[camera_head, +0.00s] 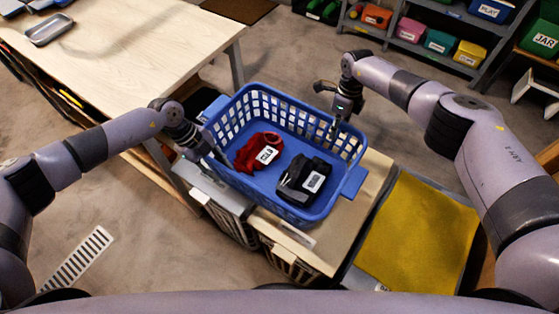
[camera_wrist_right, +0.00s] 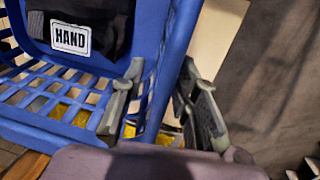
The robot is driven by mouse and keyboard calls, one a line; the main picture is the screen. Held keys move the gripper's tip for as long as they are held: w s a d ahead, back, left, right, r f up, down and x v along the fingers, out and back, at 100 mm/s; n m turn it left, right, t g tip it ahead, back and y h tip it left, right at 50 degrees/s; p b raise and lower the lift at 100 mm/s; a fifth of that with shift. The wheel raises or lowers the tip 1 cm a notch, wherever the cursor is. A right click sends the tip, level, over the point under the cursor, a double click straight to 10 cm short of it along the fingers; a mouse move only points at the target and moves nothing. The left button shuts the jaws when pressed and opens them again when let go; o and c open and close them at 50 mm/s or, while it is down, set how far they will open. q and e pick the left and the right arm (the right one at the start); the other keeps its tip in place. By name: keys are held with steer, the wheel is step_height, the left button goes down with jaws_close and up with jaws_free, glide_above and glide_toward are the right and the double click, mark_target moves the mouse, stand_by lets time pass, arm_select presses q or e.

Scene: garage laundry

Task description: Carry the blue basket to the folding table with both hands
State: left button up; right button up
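The blue basket (camera_head: 340,150) sits on a wood-topped unit (camera_head: 375,180), with a red cloth (camera_head: 258,150) and a black cloth (camera_head: 305,180) inside. My right gripper (camera_head: 336,124) is at the basket's right far wall. In the right wrist view, its fingers (camera_wrist_right: 158,103) are apart, one inside and one outside the basket's wall (camera_wrist_right: 178,35). My left gripper (camera_head: 212,152) is at the basket's left wall; its fingertips are too small and partly hidden to tell their opening. A light wood table (camera_head: 140,50), possibly the folding table, stands at upper left.
A metal tray (camera_head: 50,29) lies on the wood table, whose top is otherwise largely clear. A yellow panel (camera_head: 420,235) is right of the basket's unit. Shelves with coloured bins (camera_head: 410,29) stand at the back. Open floor lies between table and shelves. A vent (camera_head: 77,260) is at lower left.

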arm_select(q)
steer(key=shift+d+f, duration=0.25)
steer(key=shift+f, duration=0.25)
arm_select(e)
steer(key=shift+f, duration=0.6)
arm_select(q)
steer(key=shift+c, duration=0.3)
arm_select(e)
steer(key=shift+c, duration=0.3)
arm_select(q)
jaws_close()
arm_select(e)
jaws_close()
steer(key=shift+r, duration=0.1)
